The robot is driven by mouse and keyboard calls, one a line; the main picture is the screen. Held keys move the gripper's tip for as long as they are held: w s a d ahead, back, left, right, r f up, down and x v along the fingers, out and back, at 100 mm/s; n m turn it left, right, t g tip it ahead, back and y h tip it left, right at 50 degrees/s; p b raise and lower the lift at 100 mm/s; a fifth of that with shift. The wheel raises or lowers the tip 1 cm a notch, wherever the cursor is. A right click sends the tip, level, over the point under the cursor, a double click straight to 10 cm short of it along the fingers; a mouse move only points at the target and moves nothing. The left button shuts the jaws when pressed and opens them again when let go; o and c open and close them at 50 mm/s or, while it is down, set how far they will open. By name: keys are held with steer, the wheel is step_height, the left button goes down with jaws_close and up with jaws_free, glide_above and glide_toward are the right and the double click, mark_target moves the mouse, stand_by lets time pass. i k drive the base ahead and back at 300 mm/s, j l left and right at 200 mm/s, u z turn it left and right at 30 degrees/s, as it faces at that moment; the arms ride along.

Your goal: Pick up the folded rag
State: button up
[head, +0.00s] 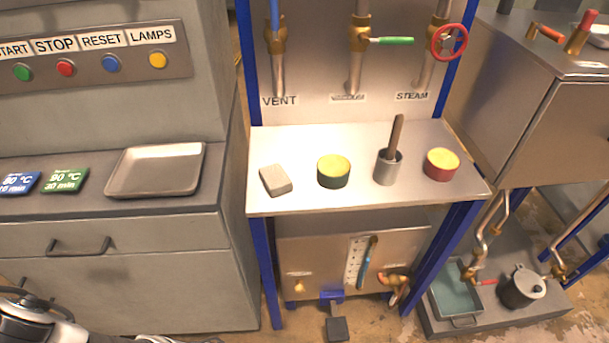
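A small grey-beige block-shaped piece (275,180) lies at the left front of the metal shelf (310,205); it looks like the folded rag, though its cloth texture is too small to make out. It lies flat, slightly turned, with nothing on top of it. Parts of my arm show at the bottom left corner, well apart from it. My gripper's fingers are not in view.
On the shelf stand a green tin with yellow top (334,171), a metal cup with a wooden handle (387,167) and a red tin (441,164). Valves (448,42) rise behind. An empty tray (155,170) lies on the left counter. The shelf's front edge is clear.

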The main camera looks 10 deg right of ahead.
mark_target(274, 178)
steer(key=j+z, duration=0.1)
steer(key=z, duration=0.3)
steer(key=j+z, duration=0.15)
steer(key=z, duration=0.25)
steer(key=j+z, duration=0.15)
steer(key=z, duration=0.2)
steer(key=j+z, duration=0.35)
steer(key=k+j+z, duration=0.15)
steer(key=j+z, duration=0.2)
steer(key=j, duration=0.15)
steer(key=k+j, duration=0.15)
steer(key=j, duration=0.15)
steer(key=k+j+z, duration=0.1)
steer(key=j, duration=0.25)
steer(key=k+j, duration=0.15)
steer(key=j, duration=0.15)
steer(key=i+j, duration=0.3)
steer(key=i+z, duration=0.05)
